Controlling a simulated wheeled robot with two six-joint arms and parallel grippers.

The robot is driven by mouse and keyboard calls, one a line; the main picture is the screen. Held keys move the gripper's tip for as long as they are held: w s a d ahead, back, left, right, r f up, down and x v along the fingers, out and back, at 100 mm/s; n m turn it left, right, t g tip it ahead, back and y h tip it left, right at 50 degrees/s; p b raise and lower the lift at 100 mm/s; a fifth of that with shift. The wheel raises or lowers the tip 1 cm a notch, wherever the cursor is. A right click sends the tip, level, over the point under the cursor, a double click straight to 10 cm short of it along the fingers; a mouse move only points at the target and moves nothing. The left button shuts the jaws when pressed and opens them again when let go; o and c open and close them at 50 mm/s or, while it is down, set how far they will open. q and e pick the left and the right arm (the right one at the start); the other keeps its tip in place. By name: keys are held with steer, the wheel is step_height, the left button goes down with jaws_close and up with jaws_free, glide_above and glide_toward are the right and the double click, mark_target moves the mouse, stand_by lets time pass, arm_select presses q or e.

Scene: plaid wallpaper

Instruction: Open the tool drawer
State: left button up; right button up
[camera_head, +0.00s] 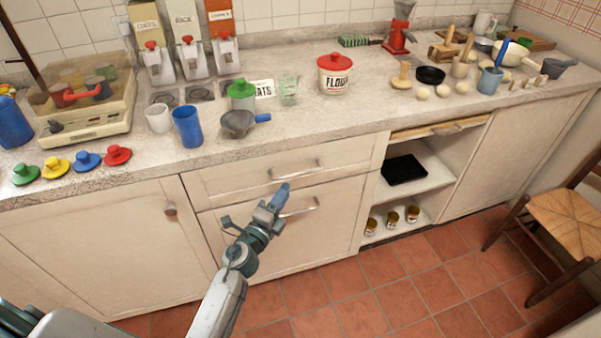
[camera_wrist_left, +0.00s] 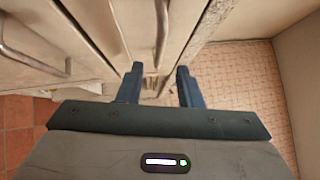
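The upper drawer front (camera_head: 235,181) under the counter is closed, flush with the cabinet, and has a metal bar handle (camera_head: 298,171). Below it is a larger closed front (camera_head: 325,235) with a similar handle (camera_head: 302,207). No label shows which one is the tool drawer. My left gripper (camera_head: 279,197) is in front of the cabinet, close to both handles. In the left wrist view its two fingers (camera_wrist_left: 160,85) are apart with nothing gripped. One bar handle (camera_wrist_left: 162,30) lines up with the gap; another (camera_wrist_left: 30,55) is at left. My right gripper is not in view.
The counter holds knob lids, a blue cup (camera_head: 187,127), a grey scoop (camera_head: 237,123) and a flour jar (camera_head: 335,75). An open shelf (camera_head: 425,180) with a black tray is at right. A chair (camera_head: 560,220) stands at far right. The tiled floor in front is clear.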

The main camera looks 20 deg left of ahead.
mark_target(296, 175)
arm_select(q)
steer(key=x, duration=0.8)
jaws_close()
